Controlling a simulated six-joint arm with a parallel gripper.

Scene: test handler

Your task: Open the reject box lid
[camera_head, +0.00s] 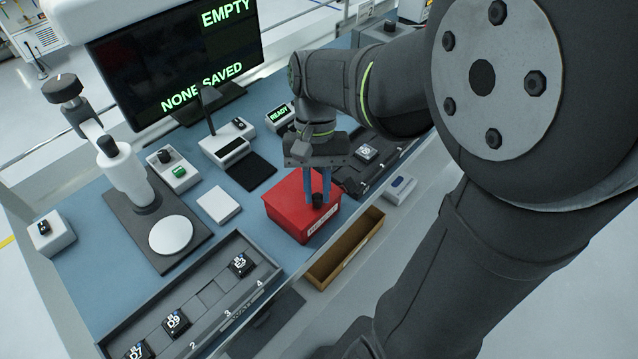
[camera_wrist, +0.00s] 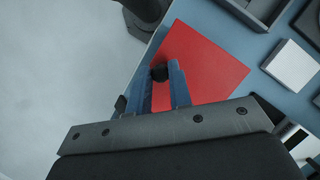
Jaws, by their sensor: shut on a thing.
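The red reject box (camera_head: 290,215) sits on the blue bench near its front edge, with a white label on its front side. Its red lid (camera_wrist: 205,62) looks flat and closed in the wrist view. A black knob (camera_head: 318,200) stands on the lid near the front edge. My gripper (camera_head: 318,192) points down over the box, and its blue fingers are shut on the knob. The knob also shows between the fingertips in the wrist view (camera_wrist: 159,72). The inside of the box is hidden.
An open brown bin (camera_head: 345,250) is in front of the box. A grey tray (camera_head: 200,295) with numbered slots and several black chips lies front left. A dark fixture (camera_head: 352,178) is close on the right. A black pad (camera_head: 251,171) and white block (camera_head: 218,205) lie left of the box.

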